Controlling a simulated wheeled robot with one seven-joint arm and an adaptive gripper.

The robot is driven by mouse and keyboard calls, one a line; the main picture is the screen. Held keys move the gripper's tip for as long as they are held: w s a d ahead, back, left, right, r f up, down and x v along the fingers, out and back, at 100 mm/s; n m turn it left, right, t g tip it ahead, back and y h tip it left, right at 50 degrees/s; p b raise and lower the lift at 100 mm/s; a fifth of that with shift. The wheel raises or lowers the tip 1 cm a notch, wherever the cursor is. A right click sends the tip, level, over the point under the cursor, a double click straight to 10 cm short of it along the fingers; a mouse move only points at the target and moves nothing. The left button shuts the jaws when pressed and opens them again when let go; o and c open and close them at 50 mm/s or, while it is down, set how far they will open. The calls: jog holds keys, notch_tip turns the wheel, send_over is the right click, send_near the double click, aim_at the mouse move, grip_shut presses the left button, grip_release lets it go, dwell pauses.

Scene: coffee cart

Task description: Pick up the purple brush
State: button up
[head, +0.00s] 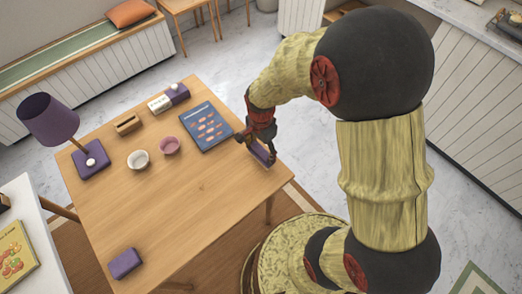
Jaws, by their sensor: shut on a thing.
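My gripper (261,145) is at the right edge of the wooden table, pointing down. It is shut on a small purple thing, which I take to be the purple brush (263,156). The brush is partly hidden by the fingers. It shows just below them, beside the blue printed sheet; I cannot tell whether it touches the tabletop.
The wooden table (190,200) also bears a blue printed sheet (206,127), a pink bowl (170,146), a white bowl (138,160), a wooden block (128,124), a purple lamp (49,120) and a purple block (125,263). The table's front middle is clear.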

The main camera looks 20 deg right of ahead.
jog(key=s+a+r+p, duration=0.2)
jog(key=s+r+p, duration=0.3)
jog(key=s+r, duration=0.4)
jog(key=s, duration=0.4)
jog(key=shift+s+a+r, duration=0.2)
jog(key=shift+a+r, duration=0.1)
jog(key=shift+a, duration=0.1)
jog(key=o, duration=1)
jog(key=c, duration=0.4)
jog(key=shift+d, duration=0.1)
jog(key=shift+c, duration=0.3)
